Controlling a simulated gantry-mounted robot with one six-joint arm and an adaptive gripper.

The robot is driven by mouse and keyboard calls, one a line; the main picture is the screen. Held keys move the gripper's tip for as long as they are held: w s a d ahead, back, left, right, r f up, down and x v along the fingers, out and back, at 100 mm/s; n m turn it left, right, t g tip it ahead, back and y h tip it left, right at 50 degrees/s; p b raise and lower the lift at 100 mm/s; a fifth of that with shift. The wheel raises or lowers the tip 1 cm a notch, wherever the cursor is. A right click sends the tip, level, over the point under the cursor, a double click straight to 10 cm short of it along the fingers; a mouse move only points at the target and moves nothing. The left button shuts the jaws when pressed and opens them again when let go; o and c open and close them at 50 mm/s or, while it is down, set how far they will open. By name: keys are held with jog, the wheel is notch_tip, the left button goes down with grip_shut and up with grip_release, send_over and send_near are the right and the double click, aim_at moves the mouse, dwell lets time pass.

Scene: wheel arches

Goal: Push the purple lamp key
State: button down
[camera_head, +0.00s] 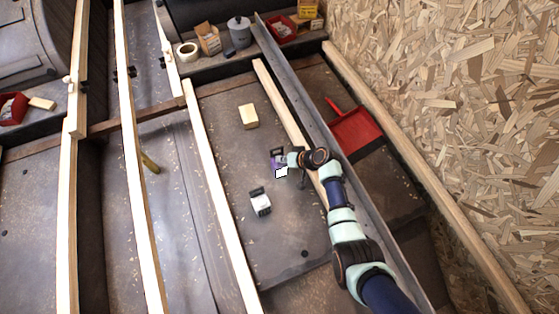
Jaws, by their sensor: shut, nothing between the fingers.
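A small purple piece (277,157), which looks like the purple lamp key, shows just left of my gripper, with a dark edge around it. A small white face (281,173) shows just below it; I cannot tell whether it is part of the same thing. My gripper (287,160) is shut and empty at the end of my arm, which reaches in from the lower right. It is close to the purple piece, partly overlapping it in this view, and I cannot tell whether they touch. The fingertips are too small to make out clearly.
A white and black box (260,202) lies below left on the grey floor. A wooden block (248,115) lies above. Long wooden battens (205,165) and a metal rail (300,85) flank this bay. A red dustpan (355,130) lies to the right.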

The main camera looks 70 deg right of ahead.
jog(key=shift+r+p, duration=0.4)
jog(key=shift+r, duration=0.1)
notch_tip(320, 180, up, 6)
jog(key=p, duration=0.5)
jog(key=shift+p, duration=0.3)
